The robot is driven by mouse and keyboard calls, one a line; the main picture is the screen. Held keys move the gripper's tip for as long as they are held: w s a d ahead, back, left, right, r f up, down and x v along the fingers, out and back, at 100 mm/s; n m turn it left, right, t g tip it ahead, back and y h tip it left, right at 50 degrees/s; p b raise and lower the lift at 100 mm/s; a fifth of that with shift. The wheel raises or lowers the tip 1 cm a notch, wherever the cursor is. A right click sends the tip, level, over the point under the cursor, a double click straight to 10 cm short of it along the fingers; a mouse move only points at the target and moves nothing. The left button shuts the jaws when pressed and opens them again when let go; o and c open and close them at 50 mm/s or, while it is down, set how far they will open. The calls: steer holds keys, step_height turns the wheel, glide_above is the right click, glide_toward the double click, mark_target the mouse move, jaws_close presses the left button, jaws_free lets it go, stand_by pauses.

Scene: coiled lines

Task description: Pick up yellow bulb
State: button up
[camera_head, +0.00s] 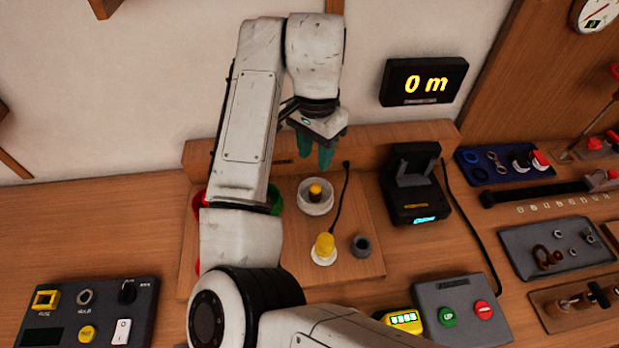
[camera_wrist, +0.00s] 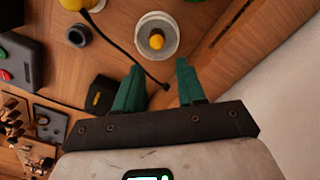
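A yellow bulb-shaped dome (camera_head: 324,243) stands on a white base on the wooden board, with a black cord running to it. It shows partly at the top edge of the wrist view (camera_wrist: 72,3). A smaller yellow knob (camera_head: 316,190) sits in the middle of a round white dish (camera_head: 316,207) behind it; in the wrist view the knob (camera_wrist: 156,42) lies beyond my fingertips. I cannot tell for sure which of the two is the named bulb. My gripper (camera_head: 316,158) is open and empty, its green fingers apart, above the back of the board behind the dish.
A grey ring (camera_head: 361,245) stands right of the dome. A black device (camera_head: 413,185) stands right of the board (camera_head: 365,268), and a grey box with green and red buttons (camera_head: 462,309) is in front. A wooden ledge (camera_head: 400,134) and wall rise behind my gripper.

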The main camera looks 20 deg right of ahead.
glide_above(315, 185)
steer(key=f, duration=0.4)
steer(key=shift+w+d+f+b, duration=0.1)
steer(key=shift+w+f+b, duration=0.05)
steer(key=shift+w+b, duration=0.15)
steer(key=shift+s+f+p, duration=0.15)
steer(key=shift+f+p, duration=0.2)
steer(key=shift+f, duration=1)
steer(key=shift+s+f+p, duration=0.15)
steer(key=shift+f+p, duration=0.15)
steer(key=shift+f, duration=1)
jaws_close()
